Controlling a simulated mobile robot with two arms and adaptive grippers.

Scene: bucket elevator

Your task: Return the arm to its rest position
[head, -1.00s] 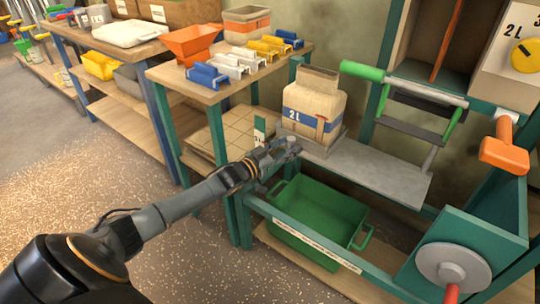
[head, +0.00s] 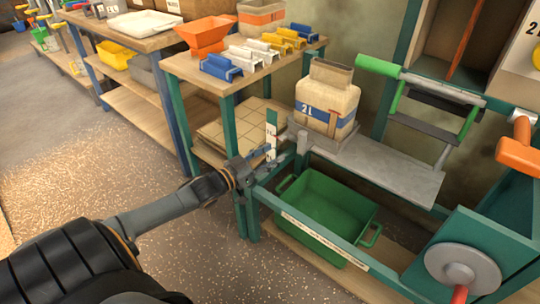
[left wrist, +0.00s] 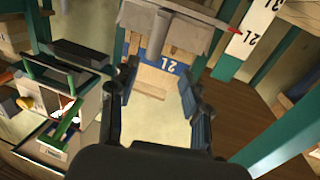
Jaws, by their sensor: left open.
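My left gripper (head: 272,158) is open and empty. It is in front of and below the ledge that carries the 2L bag, at the left end of the green frame. In the left wrist view its two fingers (left wrist: 160,98) stand apart with nothing between them. The beige bag with a blue 2L band (head: 327,98) stands upright on the grey metal ledge (head: 395,172). The bag also shows beyond the fingers in the left wrist view (left wrist: 150,80), apart from them. My right gripper is out of view.
A green bin (head: 325,215) sits below the ledge, beside a green rail. Left of the ledge is a table (head: 195,75) with an orange hopper (head: 204,33) and coloured blocks. A 2L-marked strip (head: 271,135) stands close behind the gripper. The floor at left is clear.

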